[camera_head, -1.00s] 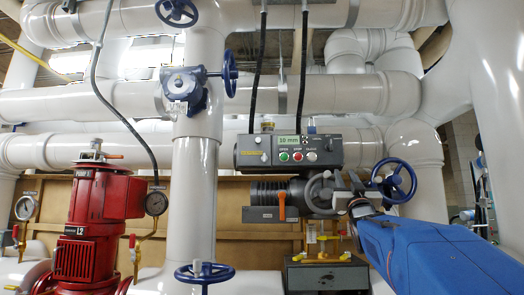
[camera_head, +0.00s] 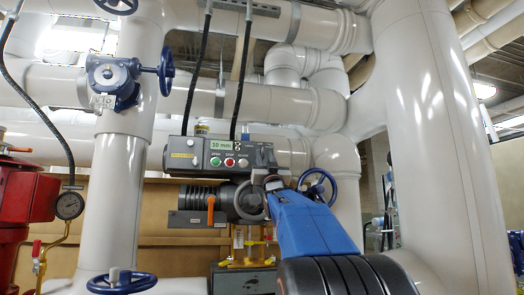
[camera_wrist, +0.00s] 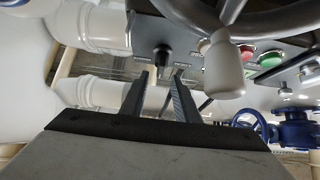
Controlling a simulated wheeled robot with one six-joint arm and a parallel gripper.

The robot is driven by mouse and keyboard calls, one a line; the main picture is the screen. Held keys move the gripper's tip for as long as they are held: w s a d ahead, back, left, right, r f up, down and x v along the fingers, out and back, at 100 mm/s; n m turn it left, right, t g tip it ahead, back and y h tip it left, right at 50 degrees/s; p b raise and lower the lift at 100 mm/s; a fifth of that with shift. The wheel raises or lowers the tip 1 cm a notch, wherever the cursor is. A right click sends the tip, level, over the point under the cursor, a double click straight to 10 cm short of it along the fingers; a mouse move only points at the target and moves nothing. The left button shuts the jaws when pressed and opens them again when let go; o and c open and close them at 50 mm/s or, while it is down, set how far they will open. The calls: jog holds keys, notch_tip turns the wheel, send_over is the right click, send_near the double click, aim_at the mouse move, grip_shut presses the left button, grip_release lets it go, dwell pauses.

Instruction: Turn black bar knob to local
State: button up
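The black bar knob (camera_wrist: 162,54) shows in the wrist view on the dark panel of the control box, just beyond my fingertips. In the head view the grey control box (camera_head: 185,157) hangs in the middle, and a dark knob (camera_head: 265,154) shows near its right end. My gripper (camera_wrist: 160,74) is open, its two dark fingers apart on either side of the line to the knob, with nothing between them. In the head view my gripper (camera_head: 269,180) is just below the box's right end. Contact with the knob and the knob's setting cannot be made out.
A grey handwheel with a pale handle (camera_wrist: 227,68) hangs close above right of my fingers. Green (camera_wrist: 270,58) and red buttons sit right of the knob. A blue handwheel (camera_head: 318,186) stands right of my gripper; thick white pipes (camera_head: 445,140) flank the arm.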

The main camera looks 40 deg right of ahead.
aim_at(263, 150)
jog(key=shift+x, duration=2.95)
jog(key=shift+c, duration=0.5)
grip_shut()
